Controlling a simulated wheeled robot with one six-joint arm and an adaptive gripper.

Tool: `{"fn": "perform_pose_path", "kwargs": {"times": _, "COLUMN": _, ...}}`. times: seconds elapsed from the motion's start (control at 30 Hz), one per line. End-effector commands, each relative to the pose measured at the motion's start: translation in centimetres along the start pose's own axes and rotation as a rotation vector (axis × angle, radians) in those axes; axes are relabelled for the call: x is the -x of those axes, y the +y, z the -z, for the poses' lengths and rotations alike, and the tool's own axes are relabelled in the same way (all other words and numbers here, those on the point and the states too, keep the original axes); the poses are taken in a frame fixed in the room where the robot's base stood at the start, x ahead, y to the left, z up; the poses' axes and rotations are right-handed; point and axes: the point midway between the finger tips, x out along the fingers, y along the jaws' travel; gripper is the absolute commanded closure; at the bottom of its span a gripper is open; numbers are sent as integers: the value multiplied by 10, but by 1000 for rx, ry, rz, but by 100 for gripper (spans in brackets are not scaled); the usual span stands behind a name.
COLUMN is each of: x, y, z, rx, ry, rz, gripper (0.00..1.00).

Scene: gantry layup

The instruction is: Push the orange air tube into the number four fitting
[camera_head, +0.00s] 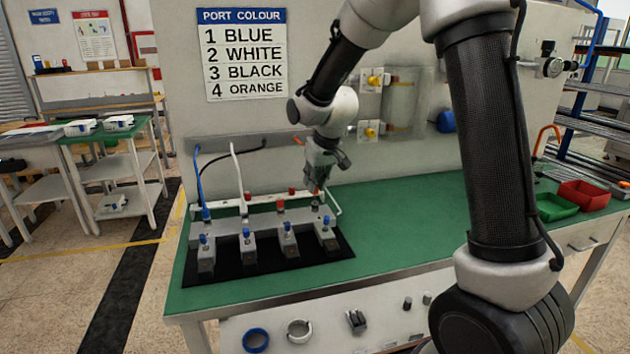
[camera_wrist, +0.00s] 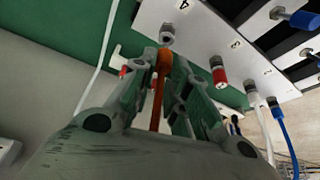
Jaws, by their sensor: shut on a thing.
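My gripper (camera_head: 318,184) points down over the right end of the grey manifold block (camera_head: 262,222) and is shut on the orange air tube (camera_head: 316,191). In the wrist view the orange tube (camera_wrist: 157,98) runs up between the fingers (camera_wrist: 164,62), its end near the fingertips. The number four fitting (camera_wrist: 168,36), a bare metal port beside a printed 4, lies just beyond the tube end. They look close but apart; the exact gap cannot be told. In the head view the gripper and tube largely hide this fitting.
Fitting three (camera_wrist: 220,78) carries a red part. A white tube (camera_wrist: 253,98) and a blue tube (camera_wrist: 279,120) enter the fittings beside it. Blue-knobbed valves (camera_head: 288,240) stand in front. A port colour sign (camera_head: 243,55) hangs behind. The green bench right of the block is clear up to the bins (camera_head: 556,207).

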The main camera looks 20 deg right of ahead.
Motion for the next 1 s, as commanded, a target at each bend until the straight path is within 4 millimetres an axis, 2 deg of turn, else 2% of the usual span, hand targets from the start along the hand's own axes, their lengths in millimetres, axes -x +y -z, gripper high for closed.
{"fn": "perform_pose_path", "kwargs": {"times": 1.0, "x": -18, "y": 0, "z": -8, "rx": 0, "ry": -1, "rz": 0, "gripper": 97}}
